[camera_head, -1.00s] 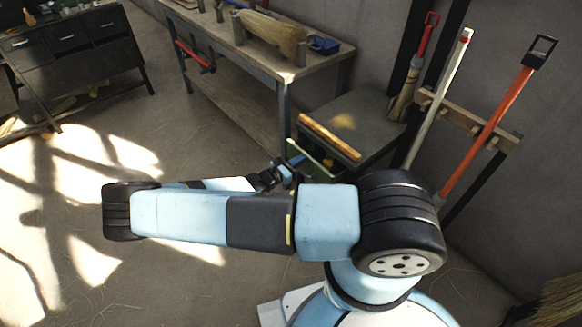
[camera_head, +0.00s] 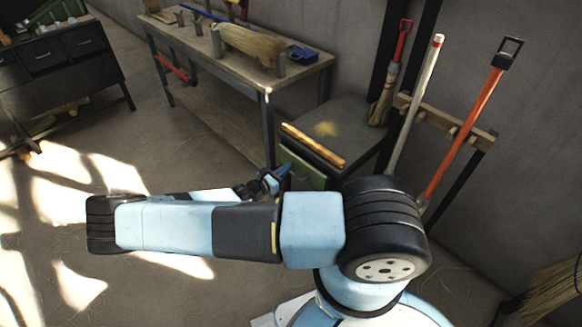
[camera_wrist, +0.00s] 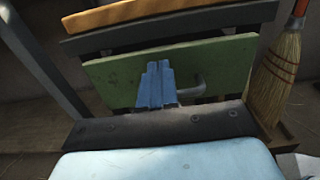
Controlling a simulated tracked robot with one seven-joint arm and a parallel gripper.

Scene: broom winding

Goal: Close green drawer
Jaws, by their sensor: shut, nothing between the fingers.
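The green drawer (camera_wrist: 225,62) fills the middle of the wrist view, with a curved metal handle (camera_wrist: 192,90) on its front. In the wrist view a dark gap shows between the top of its front and the cabinet top, so whether it is fully in I cannot tell. In the head view the green drawer (camera_head: 300,170) shows only partly, behind my arm. My gripper (camera_wrist: 157,70) has its blue fingers together and empty, in front of the drawer front beside the handle; contact is unclear. My gripper (camera_head: 272,180) is also small in the head view.
A dark cabinet top (camera_head: 335,130) carries a wooden bar (camera_head: 313,145) along its edge. A workbench (camera_head: 240,65) stands behind to the left. A broom (camera_wrist: 277,70), a pale pole (camera_head: 415,105) and an orange-handled tool (camera_head: 465,135) stand to the right. The floor at left is open.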

